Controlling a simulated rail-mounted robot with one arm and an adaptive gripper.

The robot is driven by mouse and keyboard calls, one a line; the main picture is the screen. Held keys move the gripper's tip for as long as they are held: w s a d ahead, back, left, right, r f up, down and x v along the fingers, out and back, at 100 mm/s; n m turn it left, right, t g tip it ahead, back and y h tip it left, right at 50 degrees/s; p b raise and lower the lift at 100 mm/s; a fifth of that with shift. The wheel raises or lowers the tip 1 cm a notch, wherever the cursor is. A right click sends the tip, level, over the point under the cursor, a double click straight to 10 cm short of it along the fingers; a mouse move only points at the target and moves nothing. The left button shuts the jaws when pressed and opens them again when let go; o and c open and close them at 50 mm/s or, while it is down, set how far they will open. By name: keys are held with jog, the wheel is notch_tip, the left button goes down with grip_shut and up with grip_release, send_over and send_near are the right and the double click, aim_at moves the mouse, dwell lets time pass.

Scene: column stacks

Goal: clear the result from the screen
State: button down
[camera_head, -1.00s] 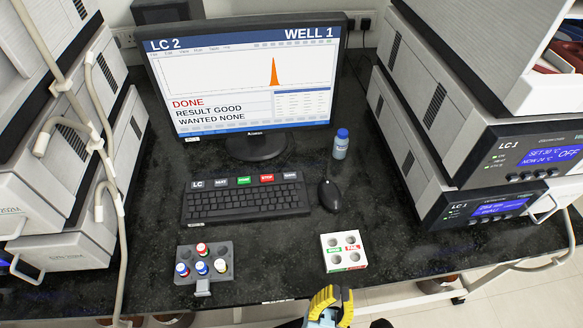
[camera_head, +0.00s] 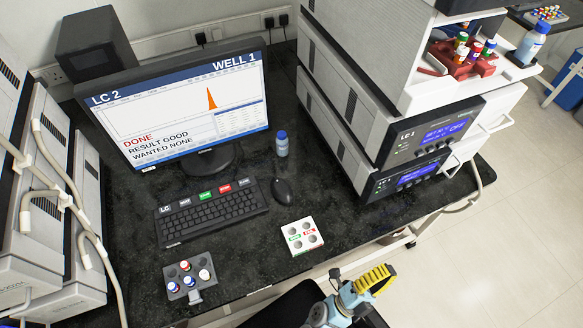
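The monitor screen (camera_head: 185,105) at the upper left reads "LC 2" and "WELL 1". It shows one orange peak and the lines "DONE", "RESULT GOOD" and "WANTED NONE". The black keyboard (camera_head: 212,216) lies below it, with a row of larger labelled keys along its top: white, dark, green (camera_head: 205,195), red (camera_head: 225,189) and grey; most of their lettering is too small to read. My gripper (camera_head: 374,280), with yellow and black parts, is at the lower right beyond the bench's front edge, well apart from the keyboard. Its fingertips are not clear, and I see nothing held.
A mouse (camera_head: 281,191) and a blue-capped bottle (camera_head: 282,145) stand right of the keyboard. A grey vial rack (camera_head: 178,270) and a white holder (camera_head: 301,236) are near the front edge. Stacked instruments (camera_head: 375,110) flank both sides; a red tray (camera_head: 465,58) with vials sits at right.

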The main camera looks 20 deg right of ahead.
jog(key=w+a+r+n+t+y+p, duration=0.3)
jog(key=w+t+y, duration=0.1)
jog(key=w, duration=0.4)
jog(key=w+a+r+n+t+y+p, duration=0.2)
jog(key=w+r+n+t+y+p, duration=0.15)
jog(key=w, duration=0.35)
jog(key=w+a+r+n+t+y+p, duration=0.3)
jog(key=w+n+p, duration=0.1)
jog(key=w, duration=0.4)
jog(key=w+a+r+n+t+y+p, duration=0.3)
jog(key=w+a+r+n+y+p, duration=0.1)
jog(key=w+a+n+y, duration=0.65)
jog(key=w+a+f+n+g+y+p, duration=0.2)
jog(key=w+a+n+g+y, duration=0.15)
jog(key=a, duration=0.25)
jog(key=w+a+f+n+g+y+p, duration=0.2)
jog(key=w+a+f+n+g, duration=0.1)
jog(key=w+a+n, duration=0.25)
jog(key=s+d+n+g+h+p, duration=0.1)
jog(key=g, duration=0.1)
jog(key=s+d+f+n+g+h+p, duration=0.1)
jog(key=n+g+p, duration=0.1)
jog(key=d+n+g+h+p, duration=0.1)
jog(key=g, duration=0.2)
jog(key=shift+s+d+f+p, duration=0.15)
jog(key=shift+s+p, duration=0.2)
jog(key=shift+s, duration=0.05)
